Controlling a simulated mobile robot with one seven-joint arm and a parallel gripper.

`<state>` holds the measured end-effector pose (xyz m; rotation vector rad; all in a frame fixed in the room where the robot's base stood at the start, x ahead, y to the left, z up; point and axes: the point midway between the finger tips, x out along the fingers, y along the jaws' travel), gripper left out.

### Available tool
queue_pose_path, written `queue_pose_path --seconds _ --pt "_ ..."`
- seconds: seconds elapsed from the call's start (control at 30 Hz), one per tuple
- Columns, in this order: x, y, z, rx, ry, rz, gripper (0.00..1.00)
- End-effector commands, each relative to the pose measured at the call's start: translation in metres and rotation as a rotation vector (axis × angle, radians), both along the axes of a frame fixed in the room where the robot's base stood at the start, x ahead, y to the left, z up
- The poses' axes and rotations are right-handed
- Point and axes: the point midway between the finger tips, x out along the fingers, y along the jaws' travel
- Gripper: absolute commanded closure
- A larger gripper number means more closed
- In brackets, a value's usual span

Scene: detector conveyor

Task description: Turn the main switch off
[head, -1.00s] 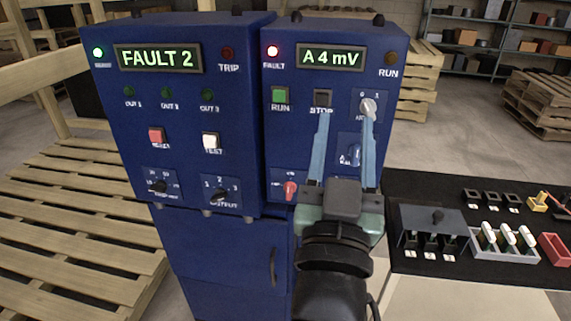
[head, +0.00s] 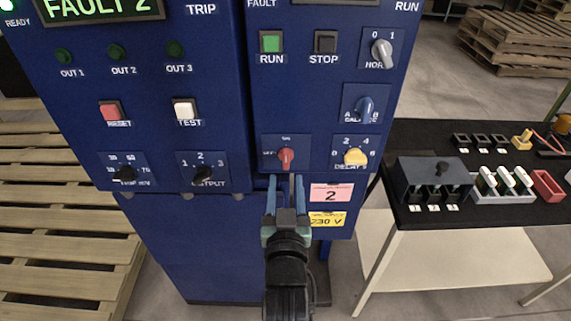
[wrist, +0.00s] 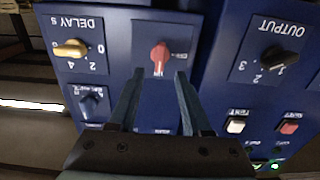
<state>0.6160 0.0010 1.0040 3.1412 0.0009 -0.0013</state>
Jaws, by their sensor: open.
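In the wrist view, where the panel appears upside down, the red knob (wrist: 159,57) lies ahead between the lines of the fingers (wrist: 154,80). The fingers are apart, with nothing between them, and the knob looks clear of their tips.
The yellow delay knob (head: 355,157) is right of the red knob, and the black output knob (head: 203,174) is left. A blue knob (head: 366,107) is above right. Pink and yellow labels (head: 328,206) are below. A black-topped table (head: 420,137) with parts stands at right.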

Motion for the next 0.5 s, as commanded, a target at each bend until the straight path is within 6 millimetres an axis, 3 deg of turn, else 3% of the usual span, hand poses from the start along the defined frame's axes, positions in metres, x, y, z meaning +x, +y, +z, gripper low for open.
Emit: queue_pose_path --seconds 0.2,0.5 --pt "0.036 -0.001 0.001 0.002 -0.001 -0.001 0.51" --pt "0.056 -0.001 0.0 0.0 -0.001 -0.001 0.51"
